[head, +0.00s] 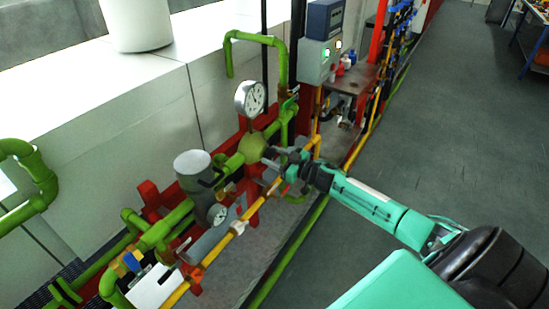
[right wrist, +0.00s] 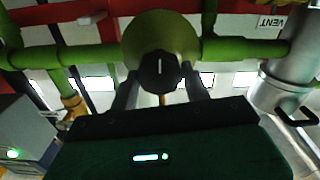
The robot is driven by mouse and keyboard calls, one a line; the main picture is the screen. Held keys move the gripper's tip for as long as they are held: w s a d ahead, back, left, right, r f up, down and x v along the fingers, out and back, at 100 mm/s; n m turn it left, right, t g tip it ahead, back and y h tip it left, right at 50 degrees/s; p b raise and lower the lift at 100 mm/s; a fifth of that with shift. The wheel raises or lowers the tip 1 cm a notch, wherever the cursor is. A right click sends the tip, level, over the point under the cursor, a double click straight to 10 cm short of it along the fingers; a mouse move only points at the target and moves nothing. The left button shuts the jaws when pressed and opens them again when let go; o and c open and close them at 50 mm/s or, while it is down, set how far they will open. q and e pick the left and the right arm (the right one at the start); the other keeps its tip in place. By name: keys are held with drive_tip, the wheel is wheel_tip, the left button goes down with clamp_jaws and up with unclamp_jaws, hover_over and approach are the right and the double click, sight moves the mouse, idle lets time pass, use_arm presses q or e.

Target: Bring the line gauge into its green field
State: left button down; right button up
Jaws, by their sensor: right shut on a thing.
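A large round white-faced gauge (head: 250,98) stands above the green pipework in the head view; its needle and any green field are too small to read. Below it is a green rounded regulator body (head: 253,148), also in the right wrist view (right wrist: 160,30). A black knob (right wrist: 161,71) with a white line mark sticks out of that body; the line stands about upright in the wrist view. My right gripper (head: 271,158) is shut on the knob, one finger on each side. In the head view the gripper mostly hides the knob. My left gripper is not in view.
A smaller gauge (head: 217,214) sits lower on the line beside a grey cylinder (head: 192,172). A yellow pipe (head: 232,236) runs in front. A grey box with a green light (head: 318,62) stands behind.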

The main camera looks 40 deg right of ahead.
drive_tip(key=shift+n+b, duration=0.3)
drive_tip(key=shift+n, duration=1.2)
drive_tip(key=o, duration=1)
drive_tip(key=shift+s+d+f, duration=0.15)
drive_tip(key=shift+s+d, duration=0.05)
drive_tip(key=shift+s, duration=0.35)
drive_tip(key=shift+b+v, duration=1.7)
drive_tip(key=shift+v, duration=4.6)
